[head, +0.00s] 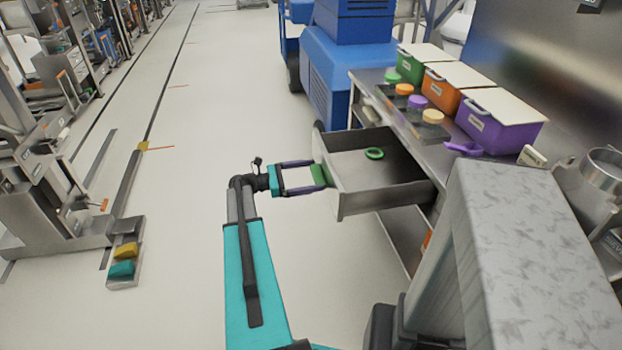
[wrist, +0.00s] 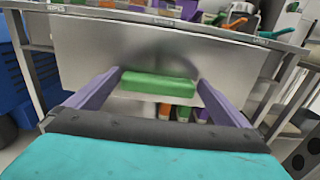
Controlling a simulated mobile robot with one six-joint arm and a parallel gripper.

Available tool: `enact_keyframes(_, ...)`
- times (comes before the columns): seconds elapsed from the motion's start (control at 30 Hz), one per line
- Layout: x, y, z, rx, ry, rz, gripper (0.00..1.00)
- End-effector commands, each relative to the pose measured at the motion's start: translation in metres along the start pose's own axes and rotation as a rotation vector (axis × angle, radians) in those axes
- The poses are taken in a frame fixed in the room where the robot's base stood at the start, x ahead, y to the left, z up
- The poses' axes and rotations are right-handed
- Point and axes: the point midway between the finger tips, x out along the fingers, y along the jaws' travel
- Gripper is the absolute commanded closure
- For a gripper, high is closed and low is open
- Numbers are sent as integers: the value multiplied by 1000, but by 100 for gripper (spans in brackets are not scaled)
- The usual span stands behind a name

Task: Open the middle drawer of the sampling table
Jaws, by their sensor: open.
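The sampling table (head: 460,160) stands at the right in the head view. One of its drawers (head: 381,196) is pulled well out and holds a green ring (head: 374,153). The drawer front shows in the wrist view (wrist: 170,50) with a green handle (wrist: 158,84) on it. My gripper (head: 322,175) is open at the drawer front, with the green handle between its purple fingers. In the wrist view the two fingers (wrist: 158,90) stand apart on either side of the handle, with gaps showing. I cannot tell from these views which drawer in the row this is.
Green (head: 425,57), orange (head: 455,82) and purple (head: 500,120) bins with pale lids stand on the table, beside small coloured-lidded jars (head: 417,102). A blue machine (head: 340,60) stands behind. Open floor (head: 190,230) lies to the left of my arm.

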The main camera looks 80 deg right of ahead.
Motion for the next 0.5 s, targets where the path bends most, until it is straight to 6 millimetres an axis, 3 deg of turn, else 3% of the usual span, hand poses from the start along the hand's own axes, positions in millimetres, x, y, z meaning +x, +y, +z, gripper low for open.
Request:
enact_keyframes(0.27,-29,1,-1,1,0,3,0)
enact_keyframes(0.5,-68,0,-1,0,1,2,0)
